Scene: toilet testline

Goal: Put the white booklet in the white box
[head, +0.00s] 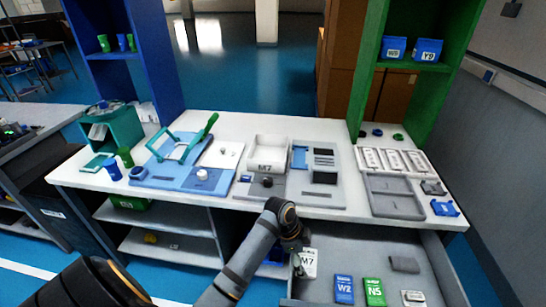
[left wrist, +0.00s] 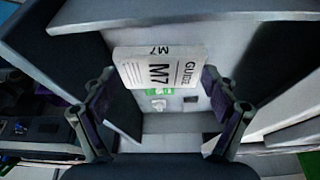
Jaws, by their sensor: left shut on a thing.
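The white booklet (head: 308,265) is marked M7 and is at the left end of the open drawer under the table. It fills the middle of the left wrist view (left wrist: 160,72), with "GUIDE M7" printed on it. My left gripper (head: 297,262) is shut on the booklet, with one finger at each side. The arm partly hides that spot in the head view. My right gripper is not in view.
The drawer (head: 325,292) also holds a blue W2 booklet (head: 344,289), a green N5 booklet (head: 375,292) and small parts. The table's front edge (head: 330,212) lies between drawer and box. Fixtures (head: 318,165) flank the box; a green shelf (head: 420,70) rises at right.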

